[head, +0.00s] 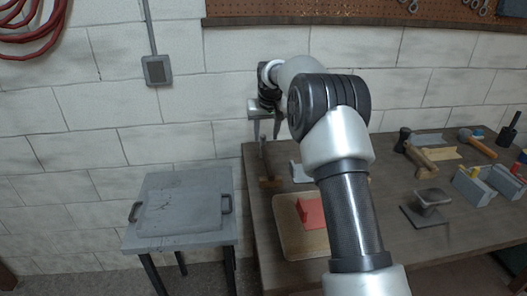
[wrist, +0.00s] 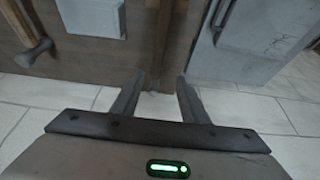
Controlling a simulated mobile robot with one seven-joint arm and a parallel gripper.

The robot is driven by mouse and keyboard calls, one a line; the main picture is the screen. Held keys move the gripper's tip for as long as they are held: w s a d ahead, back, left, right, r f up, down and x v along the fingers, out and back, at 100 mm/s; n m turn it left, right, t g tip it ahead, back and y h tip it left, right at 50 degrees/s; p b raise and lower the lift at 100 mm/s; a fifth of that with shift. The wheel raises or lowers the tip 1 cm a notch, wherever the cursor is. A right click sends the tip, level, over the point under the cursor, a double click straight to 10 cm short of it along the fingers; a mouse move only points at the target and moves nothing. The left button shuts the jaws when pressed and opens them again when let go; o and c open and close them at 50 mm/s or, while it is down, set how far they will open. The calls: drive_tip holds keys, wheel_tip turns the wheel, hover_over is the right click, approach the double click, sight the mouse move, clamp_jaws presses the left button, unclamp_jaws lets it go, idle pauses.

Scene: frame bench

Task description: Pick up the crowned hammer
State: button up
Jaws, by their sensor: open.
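My gripper (wrist: 160,88) is open and empty, its two fingers over the bench's far left corner by the wall. In the wrist view a hammer (wrist: 36,51) with a grey head and wooden handle lies on the bench at the left edge, partly out of frame and apart from the fingers. In the head view a dark-headed hammer (head: 404,138) with a wooden handle and another wooden-handled hammer (head: 476,141) lie on the right part of the bench. I cannot tell which one is the crowned hammer. My arm hides part of the bench.
A grey side table (head: 180,240) stands left of the bench (head: 400,240), with a gap between. A tan board (head: 290,235) carries a red object (head: 311,213). A brown upright piece (head: 268,183) stands near my gripper. Bare bench shows at the front right.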

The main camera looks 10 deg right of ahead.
sight(266, 153)
drive_tip(key=x, duration=0.7)
drive_tip(key=shift+w+f, duration=0.1)
drive_tip(key=x, duration=0.5)
drive_tip(key=shift+d+f+p, duration=0.15)
drive_tip(key=shift+d+p, duration=0.1)
drive_tip(key=shift+p, duration=0.15)
drive_tip(key=shift+f, duration=0.1)
drive_tip(key=shift+f, duration=0.25)
drive_tip(key=shift+r, duration=0.1)
clamp_jaws()
